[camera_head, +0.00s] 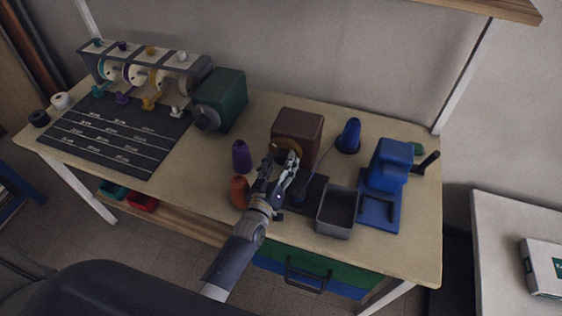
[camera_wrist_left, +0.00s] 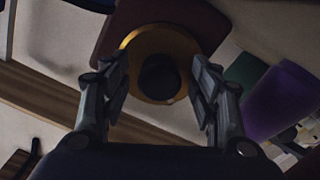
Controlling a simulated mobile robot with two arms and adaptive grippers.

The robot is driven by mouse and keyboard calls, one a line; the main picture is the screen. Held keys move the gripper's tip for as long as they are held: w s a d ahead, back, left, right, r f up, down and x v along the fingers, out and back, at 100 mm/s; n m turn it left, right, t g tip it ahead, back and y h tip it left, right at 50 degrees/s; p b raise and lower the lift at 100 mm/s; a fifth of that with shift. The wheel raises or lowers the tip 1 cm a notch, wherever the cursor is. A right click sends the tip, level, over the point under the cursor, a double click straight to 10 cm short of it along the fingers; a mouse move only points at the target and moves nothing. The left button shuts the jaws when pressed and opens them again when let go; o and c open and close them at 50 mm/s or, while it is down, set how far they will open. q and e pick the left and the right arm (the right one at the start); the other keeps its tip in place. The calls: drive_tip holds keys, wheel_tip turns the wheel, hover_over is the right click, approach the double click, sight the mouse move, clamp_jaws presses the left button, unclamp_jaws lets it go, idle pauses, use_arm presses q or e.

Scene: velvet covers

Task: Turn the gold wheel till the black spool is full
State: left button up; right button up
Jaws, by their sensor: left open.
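The gold wheel (camera_head: 276,146) is on the front of a brown box (camera_head: 300,122) on the bench, partly hidden by my left gripper (camera_head: 288,162). In the left wrist view the gold wheel (camera_wrist_left: 150,38) faces the camera, with a round black piece (camera_wrist_left: 159,77) at its middle. My left gripper (camera_wrist_left: 161,84) is open, one finger on each side of that black piece; I cannot tell whether they touch it. A small black spool (camera_head: 39,118) lies at the bench's left end beside a white one (camera_head: 61,100). My right gripper is out of view.
A green box (camera_head: 220,98) and spool rack (camera_head: 140,68) are at back left.

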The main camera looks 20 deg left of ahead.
use_arm(q)
drive_tip(key=s, duration=1.1)
drive_tip(key=shift+s+a, duration=0.2)
drive_tip(key=shift+s, duration=0.1)
